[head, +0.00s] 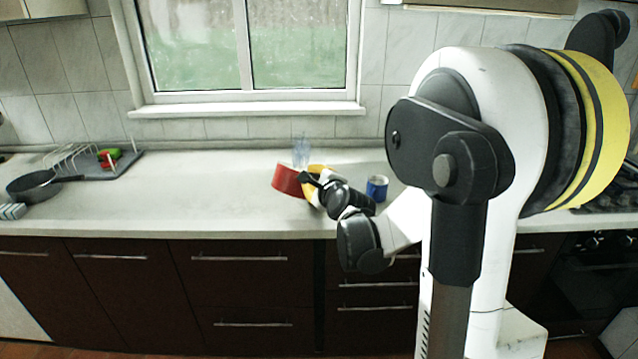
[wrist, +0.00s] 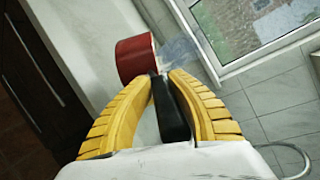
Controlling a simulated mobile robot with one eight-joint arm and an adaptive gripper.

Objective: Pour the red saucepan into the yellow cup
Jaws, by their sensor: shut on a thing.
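The red saucepan (head: 287,180) is over the counter in the head view, left of my gripper (head: 313,182), and looks slightly tilted. In the wrist view the red saucepan (wrist: 135,58) is beyond the fingertips, its black handle (wrist: 170,112) running back between the yellow fingers. My gripper (wrist: 163,76) is shut on that handle. I cannot tell whether the pan touches the counter, and its inside is hidden. I cannot make out a yellow cup; the yellow by the pan looks like my fingers.
A clear glass (head: 301,152) stands behind the saucepan. A blue cup (head: 377,188) stands right of my gripper. A black frying pan (head: 35,185) and a dish rack (head: 80,158) are at the far left. The counter (head: 200,190) between is clear.

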